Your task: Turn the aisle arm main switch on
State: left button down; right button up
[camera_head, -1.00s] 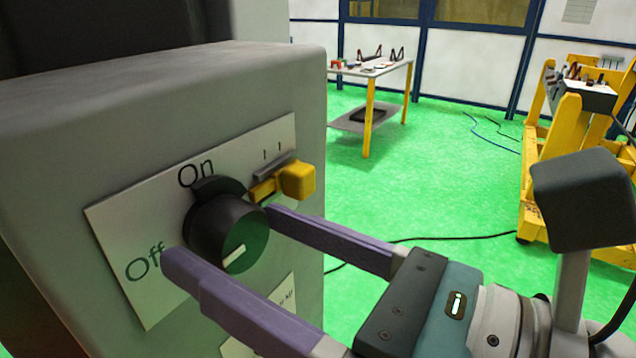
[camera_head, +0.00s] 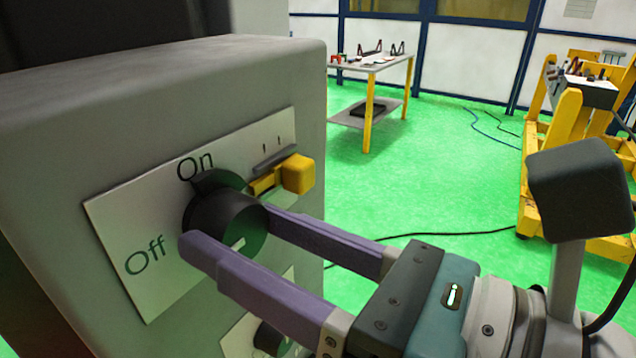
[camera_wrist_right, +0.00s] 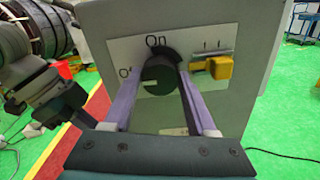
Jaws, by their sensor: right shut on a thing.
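The main switch is a round black knob (camera_head: 243,224) on a white plate (camera_head: 130,215) marked "On" at the top and "Off" at the left. The plate is fixed to the side of a grey cabinet (camera_head: 60,130). My right gripper (camera_head: 228,228) is shut on the knob, one purple finger on either side. The near finger hides part of the knob in the head view. In the right wrist view the knob (camera_wrist_right: 160,74) shows between both fingers, its white mark on the side towards "Off".
A yellow latch-like part (camera_head: 297,174) sticks out just right of the knob, close to the far finger. A second black knob (camera_head: 268,338) shows lower down, partly hidden. A table (camera_head: 385,68) and a yellow frame (camera_head: 565,130) stand farther off on open green floor.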

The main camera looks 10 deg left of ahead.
jog(key=shift+m, duration=0.4)
jog(key=m+p, duration=0.1)
jog(key=m, duration=0.2)
jog(key=shift+r+p, duration=0.15)
jog(key=shift+p, duration=0.15)
jog(key=m+p, duration=0.2)
jog(key=m, duration=0.3)
jog(key=m+p, duration=0.1)
jog(key=m, duration=0.4)
jog(key=shift+p, duration=0.3)
jog(key=shift+m+p, duration=0.65)
jog(key=shift+m, duration=1.35)
jog(key=o, duration=1.3)
jog(key=shift+o, duration=0.2)
jog(key=shift+d, duration=0.1)
